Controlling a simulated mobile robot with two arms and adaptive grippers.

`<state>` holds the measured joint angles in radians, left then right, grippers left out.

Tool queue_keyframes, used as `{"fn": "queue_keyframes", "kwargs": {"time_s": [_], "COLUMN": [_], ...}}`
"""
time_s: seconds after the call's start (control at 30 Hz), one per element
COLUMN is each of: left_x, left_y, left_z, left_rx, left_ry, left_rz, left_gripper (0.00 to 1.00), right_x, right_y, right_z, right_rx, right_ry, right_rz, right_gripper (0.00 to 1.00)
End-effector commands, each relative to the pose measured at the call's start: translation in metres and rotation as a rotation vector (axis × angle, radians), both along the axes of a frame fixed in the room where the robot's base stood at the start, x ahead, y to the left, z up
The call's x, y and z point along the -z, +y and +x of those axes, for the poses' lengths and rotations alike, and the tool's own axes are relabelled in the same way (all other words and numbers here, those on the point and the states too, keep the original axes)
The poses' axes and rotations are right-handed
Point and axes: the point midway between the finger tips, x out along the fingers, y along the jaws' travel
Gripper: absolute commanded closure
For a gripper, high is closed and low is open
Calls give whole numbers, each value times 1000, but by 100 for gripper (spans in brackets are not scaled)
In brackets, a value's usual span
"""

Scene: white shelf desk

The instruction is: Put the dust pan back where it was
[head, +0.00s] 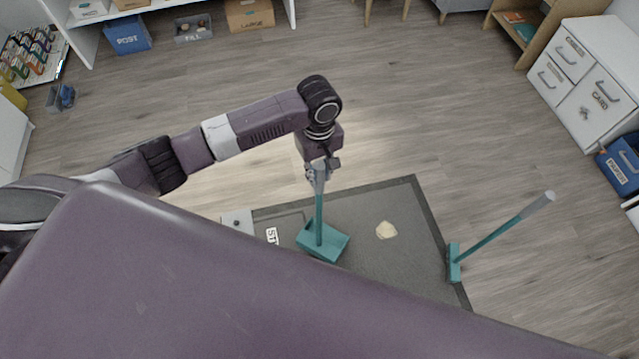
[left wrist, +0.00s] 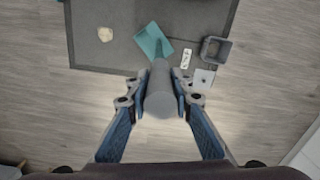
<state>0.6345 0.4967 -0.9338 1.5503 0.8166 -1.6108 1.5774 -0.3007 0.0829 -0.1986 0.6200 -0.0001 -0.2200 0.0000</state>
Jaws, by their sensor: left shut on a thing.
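The teal dust pan (head: 322,243) stands upright on the dark grey mat (head: 400,205), its handle rising to my left gripper (head: 318,172). In the left wrist view my left gripper (left wrist: 160,98) is shut on the dust pan's grey handle end (left wrist: 161,97), with a finger on each side. The teal pan (left wrist: 153,41) shows beyond the handle over the mat (left wrist: 110,55). Whether the pan touches the mat is hard to tell. My right gripper is not in view.
A pale crumpled piece (head: 386,230) lies on the mat. A label card (head: 272,236) and a light plate (head: 237,221) are left of the pan. A grey bin (left wrist: 215,50) shows in the wrist view.

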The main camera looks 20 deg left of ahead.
Motion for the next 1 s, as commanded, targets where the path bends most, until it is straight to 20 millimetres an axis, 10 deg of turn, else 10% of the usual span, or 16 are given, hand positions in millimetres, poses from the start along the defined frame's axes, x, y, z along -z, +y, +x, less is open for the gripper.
{"fn": "queue_keyframes", "kwargs": {"time_s": [0.4, 0.8, 0.83, 1.0], "left_x": [47, 52, 54, 53], "left_y": [0, -1, 0, 0], "left_z": [0, 0, 0, 0], "left_rx": [0, 1, 1, 1], "left_ry": [1, 0, 1, 1], "left_rz": [-1, -1, 0, -1], "left_gripper": [100, 100, 78, 62], "right_x": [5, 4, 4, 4], "right_y": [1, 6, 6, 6], "right_z": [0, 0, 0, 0], "right_rx": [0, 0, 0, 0], "right_ry": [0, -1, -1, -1], "right_rz": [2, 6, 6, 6], "right_gripper": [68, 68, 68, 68]}}
